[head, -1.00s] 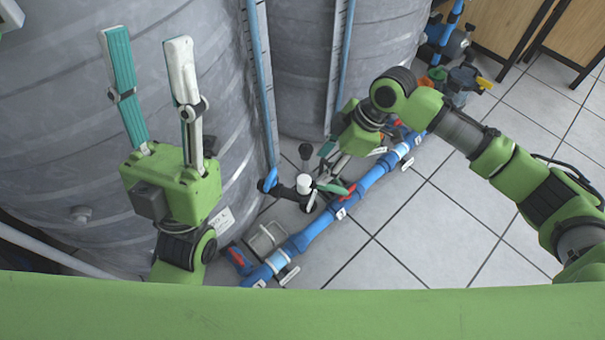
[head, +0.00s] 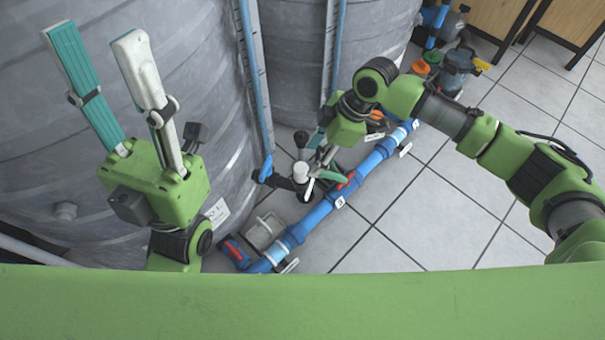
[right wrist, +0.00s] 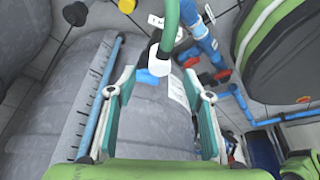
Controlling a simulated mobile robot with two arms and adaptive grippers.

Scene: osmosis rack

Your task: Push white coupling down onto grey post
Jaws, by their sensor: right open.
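The white coupling (head: 301,172) shows in the head view as a small white cylinder standing on dark fittings between the tanks and the blue pipe. The grey post is hidden or cannot be told apart from those fittings. My right gripper (head: 318,174) is open, with its fingertips close beside the coupling; whether they touch it I cannot tell. In the right wrist view, the open fingers (right wrist: 160,82) stand wide apart, and a white piece (right wrist: 154,62) shows between and beyond their tips. My left gripper (head: 95,45) is open, empty and raised before the left tank.
A blue pipe (head: 322,208) runs diagonally along the tiled floor beside the coupling. Large grey tanks (head: 180,70) stand behind. A dark knob (head: 301,139) rises just behind the coupling.

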